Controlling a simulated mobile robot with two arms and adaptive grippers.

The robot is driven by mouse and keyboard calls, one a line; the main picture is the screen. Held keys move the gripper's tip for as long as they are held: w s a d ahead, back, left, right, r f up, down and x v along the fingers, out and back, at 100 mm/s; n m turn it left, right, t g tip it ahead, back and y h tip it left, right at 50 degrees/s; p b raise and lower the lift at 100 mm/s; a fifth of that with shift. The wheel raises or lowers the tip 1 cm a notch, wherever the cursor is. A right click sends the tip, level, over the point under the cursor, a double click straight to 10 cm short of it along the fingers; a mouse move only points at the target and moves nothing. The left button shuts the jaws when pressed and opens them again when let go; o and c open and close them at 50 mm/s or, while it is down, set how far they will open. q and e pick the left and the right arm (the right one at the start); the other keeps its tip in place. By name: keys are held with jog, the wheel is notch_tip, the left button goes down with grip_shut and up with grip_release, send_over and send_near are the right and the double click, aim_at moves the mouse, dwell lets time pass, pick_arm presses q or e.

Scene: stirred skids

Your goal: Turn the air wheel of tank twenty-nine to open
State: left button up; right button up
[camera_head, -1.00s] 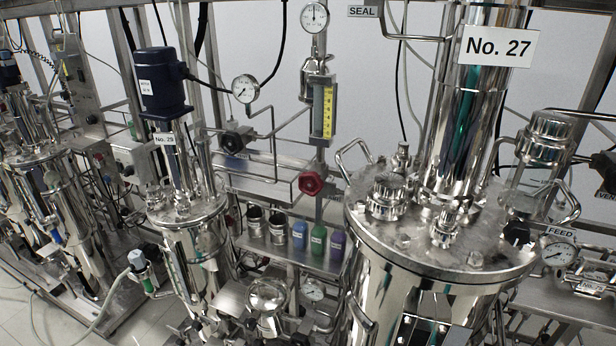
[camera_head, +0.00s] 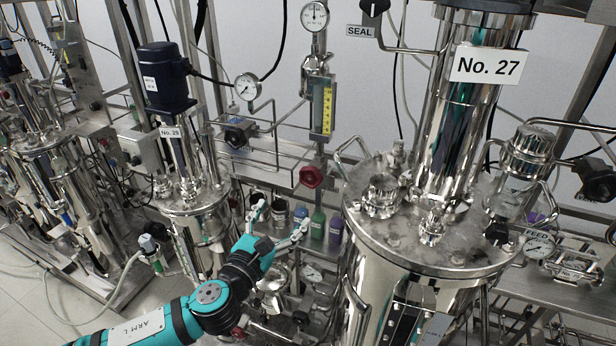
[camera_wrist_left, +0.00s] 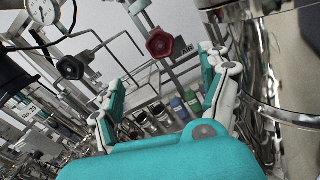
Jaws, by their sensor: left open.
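Tank twenty-nine, the steel tank (camera_head: 195,215) with a blue motor on top, stands left of centre and bears the plate No. 29 (camera_head: 170,132). To its right are a black handwheel (camera_head: 238,134) and a red handwheel (camera_head: 312,177) on the pipe rack. In the wrist view, the red wheel (camera_wrist_left: 159,44) shows beyond and above the open fingers (camera_wrist_left: 163,75), with the black wheel (camera_wrist_left: 70,67) to the left.
A large tank (camera_head: 400,250) with plate No. 27 (camera_head: 487,66) stands close on the right. Several bottles, including a green one (camera_head: 318,222), stand on a shelf behind my gripper. A round gauge (camera_head: 247,86) and a yellow-scaled flowmeter (camera_head: 323,105) are above. Pipes crowd the rack.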

aim_at(309, 179)
pick_arm(q)
jog(key=p+x, duration=0.1)
jog(key=x, duration=1.3)
jog(key=shift+w+d+p, duration=0.2)
jog(key=shift+w+p, duration=0.15)
jog(key=c, duration=1.2)
